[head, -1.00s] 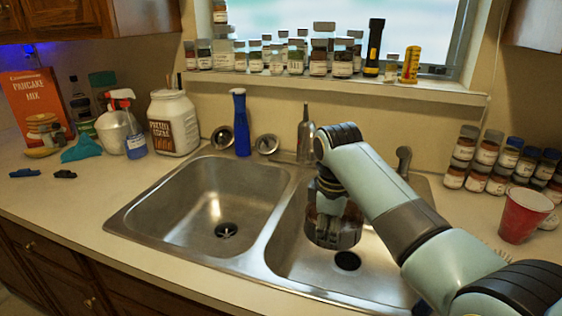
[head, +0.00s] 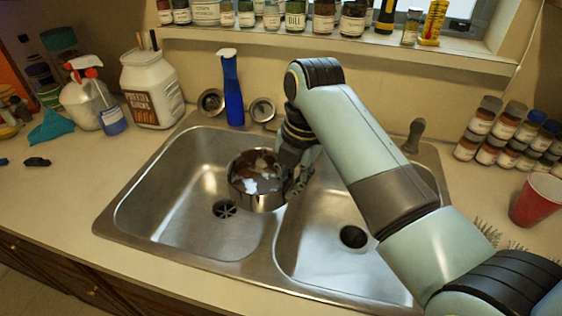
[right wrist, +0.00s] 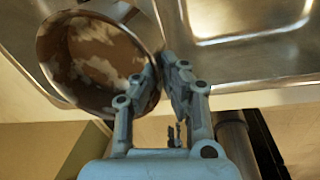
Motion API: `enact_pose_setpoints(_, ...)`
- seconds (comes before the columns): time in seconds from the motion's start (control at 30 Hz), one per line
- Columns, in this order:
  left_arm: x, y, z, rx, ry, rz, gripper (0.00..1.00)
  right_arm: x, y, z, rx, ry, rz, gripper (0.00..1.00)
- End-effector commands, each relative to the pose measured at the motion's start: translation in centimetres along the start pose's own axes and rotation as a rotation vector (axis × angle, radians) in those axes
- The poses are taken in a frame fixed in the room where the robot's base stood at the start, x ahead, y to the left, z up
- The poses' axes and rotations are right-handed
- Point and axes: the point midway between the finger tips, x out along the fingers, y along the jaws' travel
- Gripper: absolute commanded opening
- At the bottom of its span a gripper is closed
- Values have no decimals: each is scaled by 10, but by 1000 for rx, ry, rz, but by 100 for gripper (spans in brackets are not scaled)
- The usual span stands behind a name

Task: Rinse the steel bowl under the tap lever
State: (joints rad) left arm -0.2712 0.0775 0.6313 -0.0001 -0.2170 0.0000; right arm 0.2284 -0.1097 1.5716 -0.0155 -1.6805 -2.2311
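The steel bowl (head: 256,180), brown inside with whitish patches, is held over the right side of the left basin, near the divider. My right gripper (head: 296,172) is shut on the bowl's right wall. In the right wrist view, the fingers (right wrist: 163,80) pinch the rim of the bowl (right wrist: 98,60), which looks tilted there. A dark lever-like handle (head: 413,136) stands at the sink's back right. The tap body behind my right arm is hidden. My left gripper is not in view.
The double sink (head: 160,215) has a drain in each basin; the right basin is empty. A blue bottle (head: 232,90) and a white jar (head: 152,90) stand behind it. Spice jars (head: 505,135) and a red cup (head: 537,198) are at the right.

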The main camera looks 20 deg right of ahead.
Motion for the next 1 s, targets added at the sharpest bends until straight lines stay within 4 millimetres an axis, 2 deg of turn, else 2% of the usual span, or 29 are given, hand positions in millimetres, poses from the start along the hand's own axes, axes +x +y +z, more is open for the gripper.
enact_pose_setpoints(0.1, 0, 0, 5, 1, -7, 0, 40, 1, -3, 5, -4, -2, -3, 0)
enact_pose_setpoints(0.3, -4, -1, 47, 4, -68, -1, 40, 4, -12, 23, -2, -2, -3, 0)
enact_pose_setpoints(0.4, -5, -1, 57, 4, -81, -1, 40, 6, -16, 33, -2, -3, -2, 0)
enact_pose_setpoints(0.53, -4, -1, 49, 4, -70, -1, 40, 9, -22, 45, -2, -3, -3, 0)
enact_pose_setpoints(0.7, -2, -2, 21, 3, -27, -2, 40, 12, -31, 62, -1, -2, -2, 0)
enact_pose_setpoints(0.77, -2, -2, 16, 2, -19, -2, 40, 14, -34, 68, -1, -3, -3, 0)
enact_pose_setpoints(1.0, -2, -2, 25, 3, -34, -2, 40, 18, -45, 91, -1, -3, -3, 0)
